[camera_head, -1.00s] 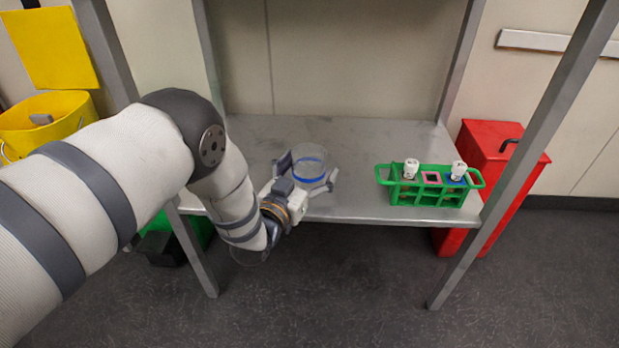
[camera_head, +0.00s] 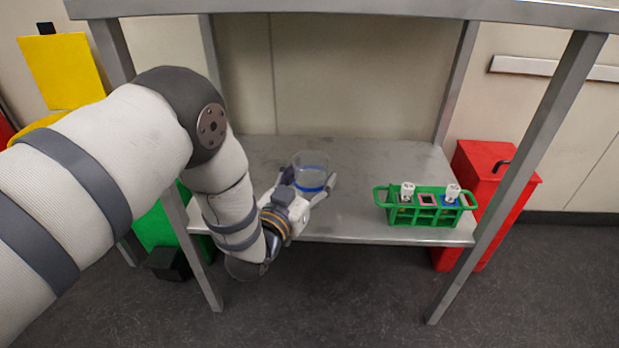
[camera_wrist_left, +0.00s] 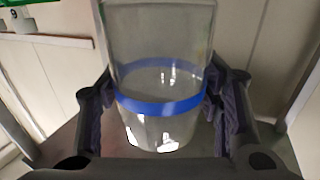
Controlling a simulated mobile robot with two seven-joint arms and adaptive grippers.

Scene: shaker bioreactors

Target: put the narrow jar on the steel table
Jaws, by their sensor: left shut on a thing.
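The narrow jar (camera_head: 311,172) is clear glass with a blue band, upright over the left part of the steel table (camera_head: 350,205). My left gripper (camera_head: 308,188) is shut on it, with one finger on each side. The jar also fills the middle of the left wrist view (camera_wrist_left: 160,75), between the two dark fingers (camera_wrist_left: 160,110). Whether the jar's base touches the table is hard to tell. My right gripper is not in view.
A green rack (camera_head: 427,208) with white-capped vials stands at the right of the table. Table legs and an upper shelf edge (camera_head: 350,10) frame the space. A red bin (camera_head: 490,190) stands to the right. The table between jar and rack is clear.

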